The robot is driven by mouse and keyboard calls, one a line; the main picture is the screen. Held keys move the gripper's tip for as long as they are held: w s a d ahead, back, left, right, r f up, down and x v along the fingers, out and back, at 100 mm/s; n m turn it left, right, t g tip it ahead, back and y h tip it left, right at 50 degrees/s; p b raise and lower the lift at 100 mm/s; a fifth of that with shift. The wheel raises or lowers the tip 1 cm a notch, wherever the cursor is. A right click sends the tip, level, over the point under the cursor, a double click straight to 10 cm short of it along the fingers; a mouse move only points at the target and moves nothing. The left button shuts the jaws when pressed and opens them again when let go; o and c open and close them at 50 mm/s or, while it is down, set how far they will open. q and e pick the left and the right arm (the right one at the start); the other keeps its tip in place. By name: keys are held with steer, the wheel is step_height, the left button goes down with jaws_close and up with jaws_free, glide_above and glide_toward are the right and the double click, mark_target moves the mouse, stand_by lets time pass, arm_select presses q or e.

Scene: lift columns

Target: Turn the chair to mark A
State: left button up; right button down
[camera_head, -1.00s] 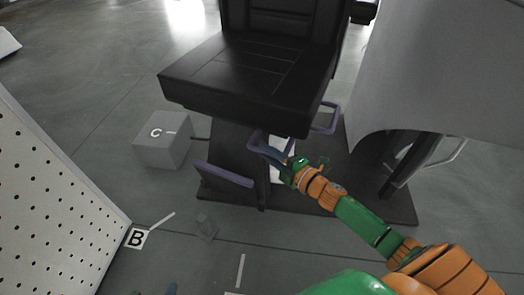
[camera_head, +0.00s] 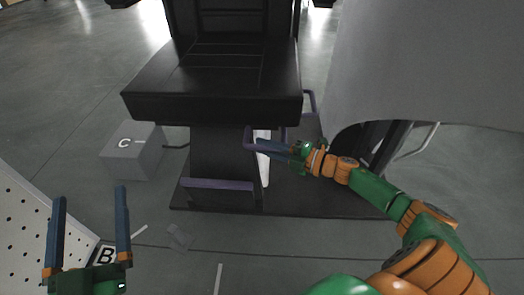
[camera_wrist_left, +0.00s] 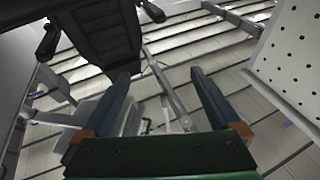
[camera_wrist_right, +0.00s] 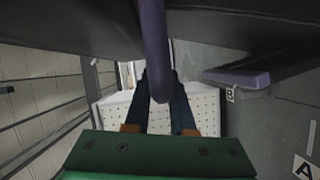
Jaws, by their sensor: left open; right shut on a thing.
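The black chair (camera_head: 215,85) stands in the middle of the head view, its seat front towards me. A purple loop handle (camera_head: 248,138) hangs under the seat. My right gripper (camera_head: 262,146) is shut on this handle, whose purple bar (camera_wrist_right: 153,45) crosses between the fingers in the right wrist view. Mark A (camera_wrist_right: 305,167) shows at the lower right corner of the right wrist view. My left gripper (camera_head: 90,194) is open and empty at the lower left, apart from the chair. The chair also shows in the left wrist view (camera_wrist_left: 100,35).
A grey box marked C (camera_head: 130,152) stands left of the chair. A purple pedal-like bar (camera_head: 218,184) sits low on the chair's base. A large grey curved body (camera_head: 430,70) stands at right.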

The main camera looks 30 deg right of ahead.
arm_select(q)
steer(key=shift+s+r+t+h, duration=0.2)
steer(key=shift+s+r+t, duration=0.2)
steer(key=shift+r, duration=0.25)
steer(key=shift+s+r+t+h, duration=0.25)
steer(key=shift+r+t, duration=0.2)
steer(key=shift+r, duration=0.25)
steer(key=shift+s+r+t+h, duration=0.15)
steer(key=shift+s+r+t, duration=0.25)
steer(key=shift+r, duration=0.25)
arm_select(e)
steer(key=shift+d+y, duration=0.3)
steer(key=shift+d, duration=0.05)
steer(key=c, duration=1)
jaws_free()
steer(key=shift+d, duration=0.15)
steer(key=shift+o, duration=1.2)
steer(key=shift+d, duration=0.1)
arm_select(q)
steer(key=shift+w+d, duration=0.1)
steer(key=shift+d, duration=0.1)
arm_select(e)
steer(key=shift+s, duration=0.1)
